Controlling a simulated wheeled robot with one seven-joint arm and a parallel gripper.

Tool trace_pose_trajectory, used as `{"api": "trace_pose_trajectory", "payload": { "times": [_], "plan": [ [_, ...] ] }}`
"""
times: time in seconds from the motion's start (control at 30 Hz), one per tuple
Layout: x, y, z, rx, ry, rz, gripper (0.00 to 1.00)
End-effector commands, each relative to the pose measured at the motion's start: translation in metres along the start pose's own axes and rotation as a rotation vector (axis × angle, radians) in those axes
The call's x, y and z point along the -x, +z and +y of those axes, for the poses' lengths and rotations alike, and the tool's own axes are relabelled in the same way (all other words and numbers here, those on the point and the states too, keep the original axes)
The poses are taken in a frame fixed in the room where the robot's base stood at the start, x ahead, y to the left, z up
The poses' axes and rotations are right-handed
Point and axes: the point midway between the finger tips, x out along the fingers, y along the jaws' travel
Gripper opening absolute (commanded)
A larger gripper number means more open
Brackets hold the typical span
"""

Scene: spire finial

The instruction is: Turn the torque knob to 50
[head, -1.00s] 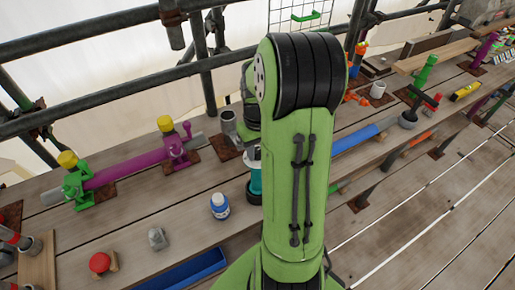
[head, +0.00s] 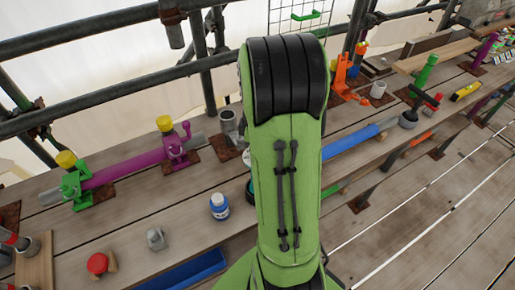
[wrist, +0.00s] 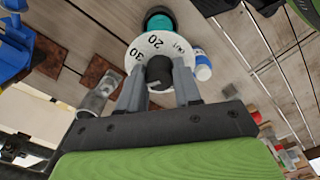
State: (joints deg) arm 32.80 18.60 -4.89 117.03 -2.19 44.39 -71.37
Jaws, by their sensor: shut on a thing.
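The torque knob is a black knob (wrist: 159,69) at the middle of a round white dial (wrist: 148,46) in the wrist view. The dial carries black numbers, with 20 and 30 legible and a smaller one at the right hard to read. A teal body (wrist: 158,22) with a dark ring shows beyond the dial. My gripper (wrist: 159,88) has its two grey fingers on either side of the knob, shut on it. No pointer mark is clear, so the setting cannot be read. In the head view my green arm hides the gripper and knob; only a sliver of the dark-ringed base shows.
A white bottle with a blue label (head: 219,206) stands left of my arm. A grey metal cup (head: 229,124), a purple tube in clamps (head: 115,174), a red button (head: 98,264) and a blue tray (head: 195,268) are nearby. A blue bar (head: 350,138) lies to the right.

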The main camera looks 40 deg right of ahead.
Motion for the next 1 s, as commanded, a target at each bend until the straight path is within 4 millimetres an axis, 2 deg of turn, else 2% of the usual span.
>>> {"api": "trace_pose_trajectory", "payload": {
  "times": [0.6,1.0],
  "plan": [
    [-0.0014,-0.0001,-0.0003,0.567,-0.002,-0.001,0.03],
    [-0.0010,0.0001,0.0000,0.800,-0.002,-0.001,0.03]
  ]
}}
